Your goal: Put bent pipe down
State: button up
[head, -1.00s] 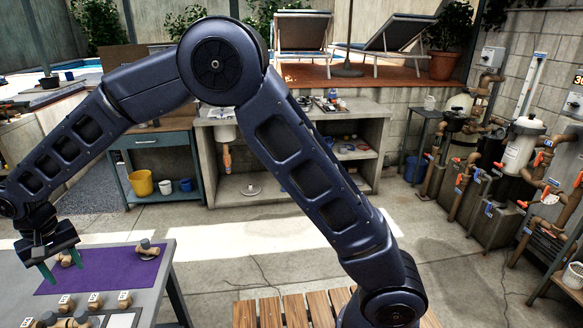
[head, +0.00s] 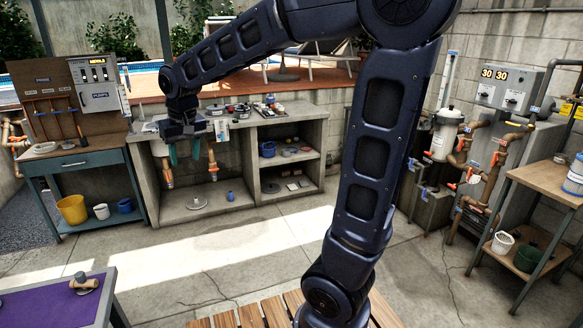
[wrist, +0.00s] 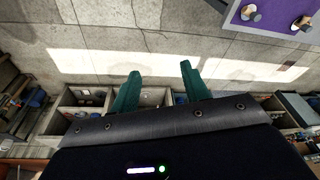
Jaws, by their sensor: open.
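My gripper (head: 184,158) is raised in front of the concrete counter, its two green fingers spread with nothing between them. The wrist view also shows the gripper (wrist: 160,70) empty. Two brown pipe pieces lie on the purple mat (head: 40,308) at lower left: one pipe piece (head: 84,282) shows in the head view, and the wrist view shows it along with another, one (wrist: 250,12) and the other (wrist: 302,23) apart on the mat. I cannot tell which is the bent pipe. The rest of the mat is cut off in the head view.
A teal workbench (head: 75,160) with a yellow bucket (head: 72,209) stands left. Pipework and a wooden-topped bench (head: 545,182) are right. The middle floor is clear.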

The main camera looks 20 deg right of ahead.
jog(key=s+d+f+m, duration=0.1)
jog(key=s+d, duration=0.3)
jog(key=d, duration=0.5)
jog(key=s+d+m+t, duration=0.1)
jog(key=s+d, duration=0.4)
jog(key=d, duration=0.4)
jog(key=s+d+f+m+t+h, duration=0.1)
jog(key=s+d+m, duration=0.1)
jog(key=s+d, duration=0.3)
jog(key=d, duration=0.4)
jog(key=shift+s+d+f, duration=0.15)
jog(key=shift+d+f, duration=0.15)
jog(key=shift+o, duration=0.5)
